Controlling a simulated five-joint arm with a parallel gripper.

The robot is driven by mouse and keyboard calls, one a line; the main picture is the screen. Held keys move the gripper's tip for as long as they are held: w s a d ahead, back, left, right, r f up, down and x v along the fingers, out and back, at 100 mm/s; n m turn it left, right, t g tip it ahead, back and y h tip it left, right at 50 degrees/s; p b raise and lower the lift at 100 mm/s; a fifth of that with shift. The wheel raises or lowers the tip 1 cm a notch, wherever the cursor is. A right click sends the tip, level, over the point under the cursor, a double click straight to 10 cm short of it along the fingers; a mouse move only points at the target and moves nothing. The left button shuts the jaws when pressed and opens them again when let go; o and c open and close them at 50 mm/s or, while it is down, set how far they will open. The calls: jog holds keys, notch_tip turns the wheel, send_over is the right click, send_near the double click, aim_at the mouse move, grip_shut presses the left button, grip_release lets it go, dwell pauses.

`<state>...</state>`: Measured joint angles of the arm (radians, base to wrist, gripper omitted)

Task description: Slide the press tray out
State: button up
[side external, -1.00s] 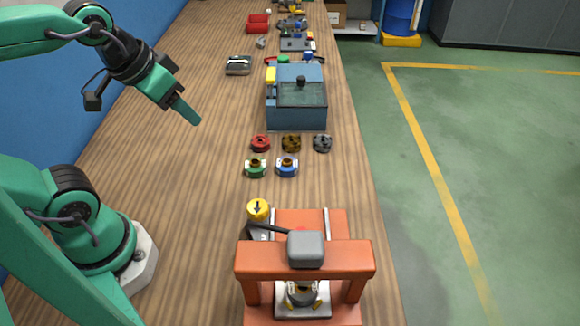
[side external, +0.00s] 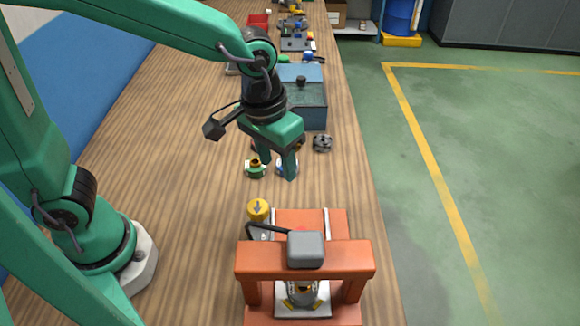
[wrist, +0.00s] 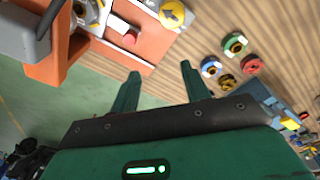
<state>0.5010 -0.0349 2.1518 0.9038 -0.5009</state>
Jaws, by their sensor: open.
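The orange press (side external: 250,262) stands at the near end of the bench in the side view, and shows at the upper left of the wrist view (wrist: 45,68). Its pale press tray (side external: 318,309) lies under the crossbeam, with yellow pieces on it. A grey cylinder (side external: 305,288) stands above the tray and partly hides what is there. My gripper (side external: 277,168) is open and empty, pointing down behind the press, in front of the coloured parts in the picture. In the wrist view its two fingers (wrist: 160,70) are apart with nothing between them.
A blue box (side external: 312,118) is farther back. Bare bench lies left of the press.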

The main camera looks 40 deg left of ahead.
jog(key=g, duration=0.1)
send_near(301, 227)
jog(key=shift+s+d+f+y, duration=0.3)
jog(key=shift+d+f, duration=0.1)
jog(key=shift+d, duration=0.25)
jog(key=shift+f, duration=0.1)
jog(key=shift+f, duration=3.8)
jog(key=shift+c, duration=0.3)
jog(key=shift+a, duration=0.1)
grip_shut()
